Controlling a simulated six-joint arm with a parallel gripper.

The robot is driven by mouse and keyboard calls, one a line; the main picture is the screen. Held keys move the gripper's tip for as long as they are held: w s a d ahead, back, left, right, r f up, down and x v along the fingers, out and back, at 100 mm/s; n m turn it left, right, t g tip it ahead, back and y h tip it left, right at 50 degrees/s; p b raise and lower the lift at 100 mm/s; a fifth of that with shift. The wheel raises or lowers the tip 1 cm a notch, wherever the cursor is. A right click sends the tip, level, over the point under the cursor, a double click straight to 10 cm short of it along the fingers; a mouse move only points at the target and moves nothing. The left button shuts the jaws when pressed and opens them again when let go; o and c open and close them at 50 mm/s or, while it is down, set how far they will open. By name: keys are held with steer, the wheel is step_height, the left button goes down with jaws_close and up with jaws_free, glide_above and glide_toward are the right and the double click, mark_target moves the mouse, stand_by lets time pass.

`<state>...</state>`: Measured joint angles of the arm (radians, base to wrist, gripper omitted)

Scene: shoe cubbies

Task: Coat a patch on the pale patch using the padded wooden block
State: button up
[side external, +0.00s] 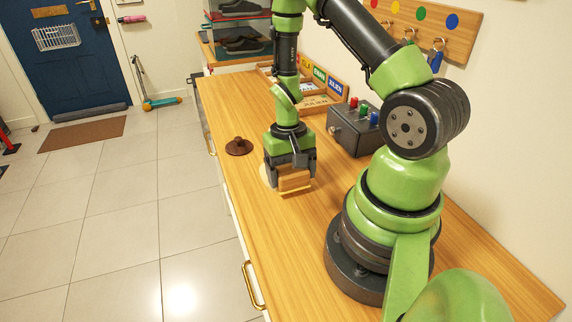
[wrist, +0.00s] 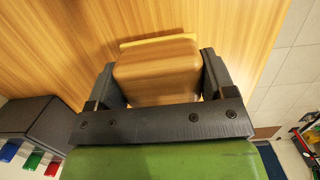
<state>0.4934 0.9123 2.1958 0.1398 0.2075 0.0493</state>
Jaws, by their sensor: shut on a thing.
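My gripper (side external: 290,170) points down over the wooden counter and is shut on the padded wooden block (side external: 294,181). In the wrist view the block (wrist: 158,68) sits between the two dark fingers, with a yellowish pad edge (wrist: 158,40) showing along its far side. The pale patch (side external: 265,176) lies on the counter under and beside the gripper; only its left edge shows, and the rest is hidden by the gripper and block. The block is low over the patch; I cannot tell whether its pad touches. No coating can be made out.
A brown round object with a knob (side external: 239,146) stands on the counter left of the gripper. A grey box with coloured knobs (side external: 355,128) stands to the right, near the wall. Wooden name trays (side external: 322,100) are behind. The counter's front stretch (side external: 275,240) is clear.

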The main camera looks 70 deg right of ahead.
steer(key=shift+w+d, duration=3.8)
steer(key=shift+w, duration=0.1)
steer(key=shift+f, duration=0.2)
step_height(320, 180, up, 7)
